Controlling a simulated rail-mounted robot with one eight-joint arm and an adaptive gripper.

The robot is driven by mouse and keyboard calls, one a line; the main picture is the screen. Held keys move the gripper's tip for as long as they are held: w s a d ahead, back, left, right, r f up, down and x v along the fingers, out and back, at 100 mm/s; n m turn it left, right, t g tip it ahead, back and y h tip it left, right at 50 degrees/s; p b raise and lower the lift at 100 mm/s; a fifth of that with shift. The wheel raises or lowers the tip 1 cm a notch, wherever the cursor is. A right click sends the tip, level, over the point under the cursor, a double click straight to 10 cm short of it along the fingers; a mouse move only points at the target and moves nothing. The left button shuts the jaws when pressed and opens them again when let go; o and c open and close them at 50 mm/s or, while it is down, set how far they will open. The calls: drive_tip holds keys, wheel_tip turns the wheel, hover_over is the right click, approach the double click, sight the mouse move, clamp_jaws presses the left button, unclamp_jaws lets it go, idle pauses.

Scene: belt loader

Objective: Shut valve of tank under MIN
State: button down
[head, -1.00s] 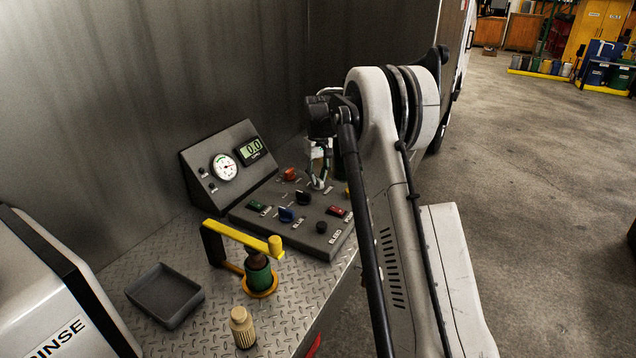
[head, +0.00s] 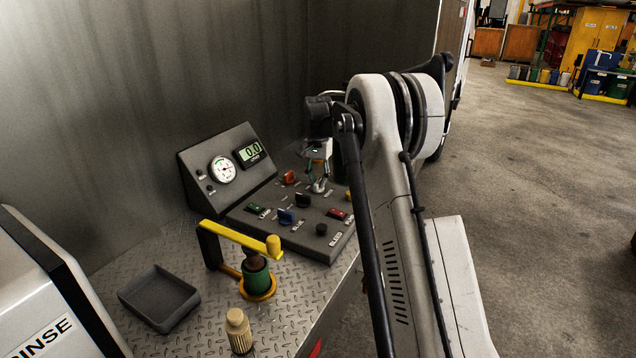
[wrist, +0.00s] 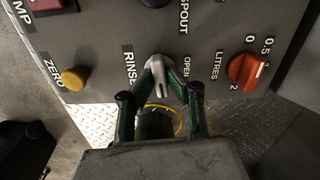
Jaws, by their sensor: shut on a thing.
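My gripper (wrist: 160,66) is over the control panel (head: 262,222). In the wrist view its two dark green fingers come together at their tips around a small silver lever (wrist: 163,84). The lever stands between the words RINSE and OPEN. In the head view the silver lever (head: 319,186) shows at the panel's far right part, below my wrist, and the fingers are small and partly hidden there. Fingertip contact is hard to make out. No tank marked MIN can be made out in these frames.
An orange LITRES knob (wrist: 248,70) and a yellow ZERO button (wrist: 74,78) flank the lever. A gauge (head: 223,169) and a 0.0 display (head: 250,153) stand behind.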

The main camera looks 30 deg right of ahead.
sight(318, 181)
drive_tip(key=shift+m, duration=0.6)
drive_tip(key=c, duration=1.7)
unclamp_jaws()
drive_tip(key=shift+c, duration=0.2)
drive_tip(key=shift+r, duration=0.1)
wheel_tip(318, 181, up, 12)
